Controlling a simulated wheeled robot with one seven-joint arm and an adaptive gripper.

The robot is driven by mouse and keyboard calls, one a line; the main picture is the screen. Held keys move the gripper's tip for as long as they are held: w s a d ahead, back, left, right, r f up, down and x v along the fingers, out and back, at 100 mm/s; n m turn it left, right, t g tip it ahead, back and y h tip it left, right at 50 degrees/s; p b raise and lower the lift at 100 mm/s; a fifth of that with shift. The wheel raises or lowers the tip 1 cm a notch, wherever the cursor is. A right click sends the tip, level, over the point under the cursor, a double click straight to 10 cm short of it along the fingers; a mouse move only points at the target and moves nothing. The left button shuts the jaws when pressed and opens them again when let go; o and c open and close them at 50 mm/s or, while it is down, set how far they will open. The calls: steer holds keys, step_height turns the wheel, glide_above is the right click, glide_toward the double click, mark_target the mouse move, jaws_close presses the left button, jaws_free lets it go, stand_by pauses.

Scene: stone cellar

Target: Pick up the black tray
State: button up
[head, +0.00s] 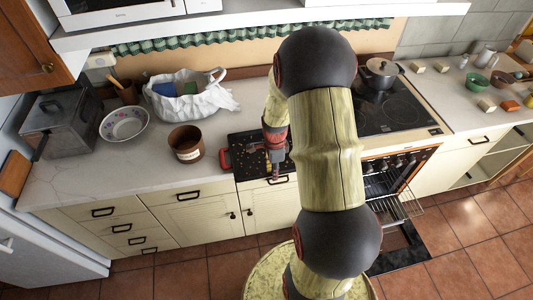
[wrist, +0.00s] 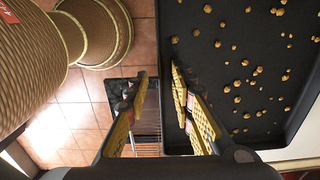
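The black tray (head: 248,142) lies on the counter just left of the stove, with several small brown crumbs or nuggets in it. A red piece shows at its left side. In the wrist view the tray (wrist: 215,65) fills the right half. My gripper (wrist: 158,75) is open at the tray's near edge. One finger is over the tray's inside and the other is outside it, above the floor, with the rim between them. Nothing is held. Whether a finger touches the rim cannot be told. In the head view my arm hides the tray's right part.
A brown pot (head: 186,146) stands left of the tray, with a patterned bowl (head: 124,123) and white bag (head: 190,97) beyond.

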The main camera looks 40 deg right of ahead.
steer(key=shift+f, duration=0.15)
steer(key=shift+c, duration=1.2)
jaws_close()
